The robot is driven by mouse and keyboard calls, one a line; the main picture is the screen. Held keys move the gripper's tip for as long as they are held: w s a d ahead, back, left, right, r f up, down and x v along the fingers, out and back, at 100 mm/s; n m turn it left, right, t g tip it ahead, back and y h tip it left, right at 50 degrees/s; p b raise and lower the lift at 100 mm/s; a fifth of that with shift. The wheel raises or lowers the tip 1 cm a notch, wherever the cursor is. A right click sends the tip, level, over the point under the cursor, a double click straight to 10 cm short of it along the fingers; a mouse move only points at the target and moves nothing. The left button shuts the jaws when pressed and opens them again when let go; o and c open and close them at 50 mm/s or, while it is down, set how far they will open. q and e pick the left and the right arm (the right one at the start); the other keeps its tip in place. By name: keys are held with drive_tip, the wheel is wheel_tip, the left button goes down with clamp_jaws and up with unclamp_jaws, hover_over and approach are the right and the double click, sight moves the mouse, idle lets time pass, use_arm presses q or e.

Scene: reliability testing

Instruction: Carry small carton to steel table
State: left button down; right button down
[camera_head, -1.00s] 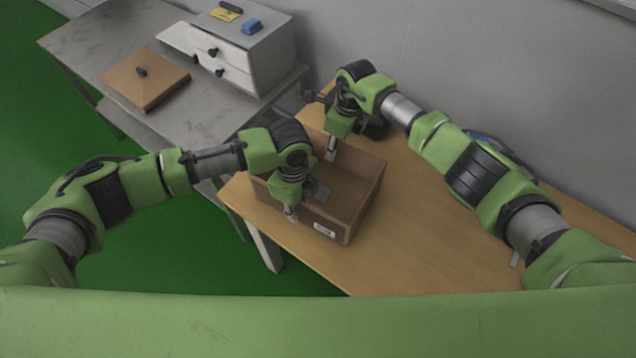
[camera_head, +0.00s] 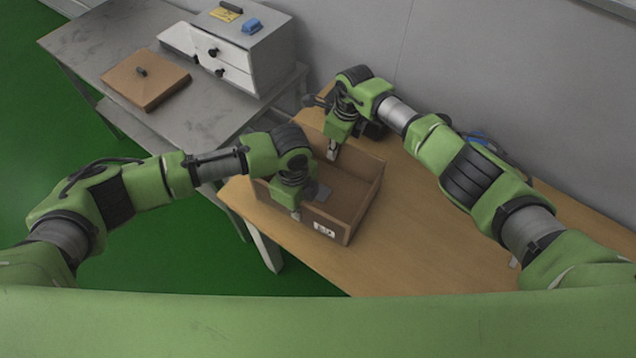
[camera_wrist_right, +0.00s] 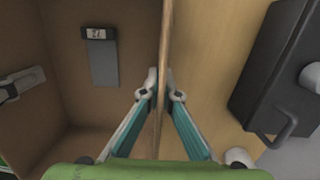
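The small carton (camera_head: 364,203) is an open brown box on the wooden table, with a white label on its near side. A grey flat piece lies inside; it also shows in the right wrist view (camera_wrist_right: 102,62). My right gripper (camera_head: 332,153) is at the carton's far wall. In the right wrist view its fingers (camera_wrist_right: 161,88) are closed on that wall, one on each side. My left gripper (camera_head: 296,214) is at the near wall; a finger shows inside the carton, but its grip is largely hidden. The steel table (camera_head: 100,50) is grey, at upper left.
The steel table holds a brown lid-like board (camera_head: 146,80) with a dark knob and a white drawer unit (camera_head: 262,60). Bare steel surface lies around the board. A dark object (camera_wrist_right: 290,70) stands beside the carton's far wall.

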use_arm(q)
drive_tip(key=shift+r, duration=0.15)
use_arm(e)
drive_tip(key=shift+r, duration=0.15)
